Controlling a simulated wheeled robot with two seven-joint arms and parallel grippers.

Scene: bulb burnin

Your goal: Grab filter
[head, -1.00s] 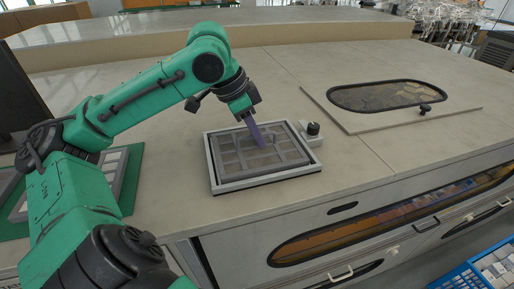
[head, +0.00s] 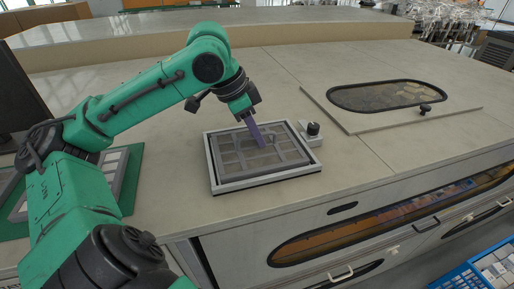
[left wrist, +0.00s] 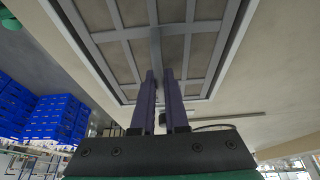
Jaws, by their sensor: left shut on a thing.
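The filter (head: 236,160) is a flat grey framed panel with crossing bars. It lies in a pale rectangular frame (head: 216,182) on the worktop. My left gripper (head: 262,145) reaches down from above onto the filter, near its middle. In the left wrist view the left gripper (left wrist: 161,76) has its two purple fingers close together on a raised bar of the filter (left wrist: 125,33). It is shut on that bar. My right gripper is not in the head view.
A black knob (head: 313,129) on a small pale block stands at the frame's right side. A hatch with an oval window (head: 390,95) is set farther right. A green-edged tray (head: 130,180) is at the left. Blue crates (head: 462,278) stand at the lower right.

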